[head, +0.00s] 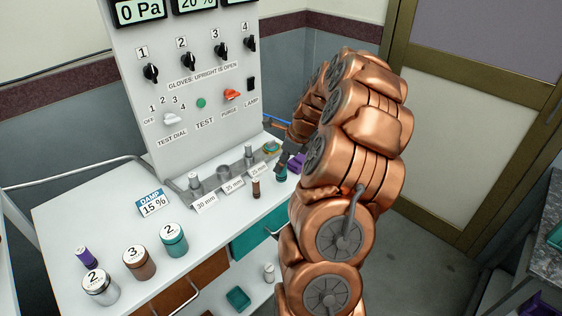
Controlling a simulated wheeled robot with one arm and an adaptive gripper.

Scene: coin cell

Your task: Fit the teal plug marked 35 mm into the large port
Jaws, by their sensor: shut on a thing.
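My gripper (284,163) is at the right end of the bench, in front of the panel, and partly hidden by my own copper arm. It is shut on the teal plug (281,175), which shows just below the fingers. The plug's marking is too small to read. A grey fixture (210,181) with upright cylinders runs along the panel's foot. I cannot tell which opening is the large port.
A small brown vial (256,188) stands left of the plug, and a purple object (297,161) is right of it. Silver (101,288), brown (139,263) and teal (174,241) jars and a purple vial (87,258) stand front left. The panel (190,80) rises behind.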

